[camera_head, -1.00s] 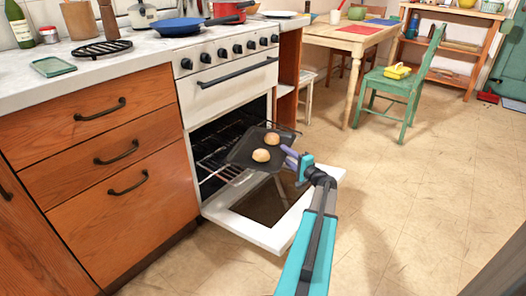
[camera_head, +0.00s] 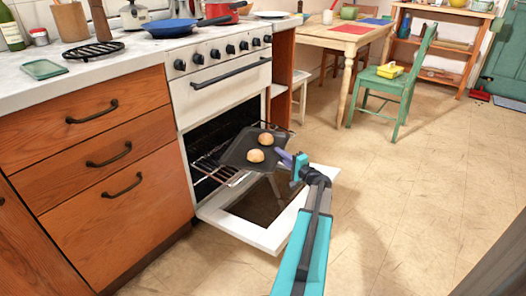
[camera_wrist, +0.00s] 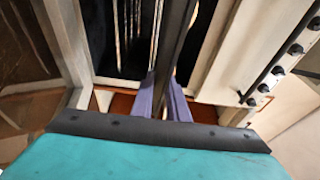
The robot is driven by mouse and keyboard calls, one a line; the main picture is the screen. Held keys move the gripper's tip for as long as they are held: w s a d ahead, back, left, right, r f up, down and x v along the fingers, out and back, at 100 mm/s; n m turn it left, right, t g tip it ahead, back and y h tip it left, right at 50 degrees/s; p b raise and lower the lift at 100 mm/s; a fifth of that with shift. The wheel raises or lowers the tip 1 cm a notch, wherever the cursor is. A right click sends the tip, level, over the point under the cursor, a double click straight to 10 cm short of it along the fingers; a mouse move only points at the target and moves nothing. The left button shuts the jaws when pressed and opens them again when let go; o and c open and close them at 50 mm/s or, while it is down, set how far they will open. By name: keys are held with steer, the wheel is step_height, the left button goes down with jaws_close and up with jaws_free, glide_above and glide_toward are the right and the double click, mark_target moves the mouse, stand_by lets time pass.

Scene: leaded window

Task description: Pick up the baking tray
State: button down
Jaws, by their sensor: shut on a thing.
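The dark baking tray (camera_head: 240,150) carries two round buns, one nearer (camera_head: 256,155) and one farther (camera_head: 266,139). It is at the mouth of the open oven (camera_head: 212,140), over the lowered door, near the wire rack. My gripper (camera_head: 284,158) is shut on the tray's right edge. In the wrist view the purple fingers (camera_wrist: 165,100) close on the tray's edge (camera_wrist: 172,45), which shows as a dark strip running up the picture. I cannot tell whether the tray's far end touches the rack.
The white oven door (camera_head: 285,225) hangs open low in front. Wooden drawers (camera_head: 100,165) stand to the left. A blue pan (camera_head: 185,27) sits on the stove top. A green chair (camera_head: 395,85) and table (camera_head: 325,38) stand behind right. The floor on the right is clear.

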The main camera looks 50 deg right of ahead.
steer(key=shift+r, duration=0.1)
steer(key=shift+r+p, duration=0.95)
steer(key=shift+r, duration=0.75)
steer(key=shift+s+a+r, duration=0.1)
steer(key=shift+s+r, duration=0.05)
steer(key=shift+s, duration=0.1)
steer(key=a+r+p+v, duration=0.1)
steer(key=p+v, duration=0.3)
steer(key=v, duration=1.1)
steer(key=shift+a, duration=0.25)
steer(key=shift+r, duration=0.1)
